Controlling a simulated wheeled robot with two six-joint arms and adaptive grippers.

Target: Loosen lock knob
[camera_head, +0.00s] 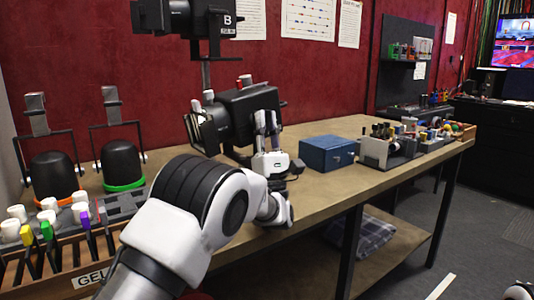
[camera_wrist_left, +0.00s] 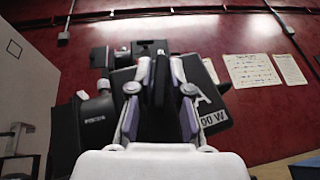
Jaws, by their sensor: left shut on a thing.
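A black studio lamp (camera_head: 240,108) stands on the bench. In the left wrist view the lamp (camera_wrist_left: 215,95) shows a white "A". My left gripper (camera_head: 267,122) reaches up against the lamp's right side, fingers pointing up. In the left wrist view my left gripper (camera_wrist_left: 160,75) has its two pale fingers closed around a dark narrow part, the lock knob (camera_wrist_left: 158,85). The fingers hide much of the knob, and its turn cannot be made out. My right gripper is out of view.
A blue box (camera_head: 328,153) and trays of small parts (camera_head: 388,150) stand to the right on the bench (camera_head: 325,185). Two black domed lamps (camera_head: 120,164) and a wooden rack (camera_head: 65,262) are at the left.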

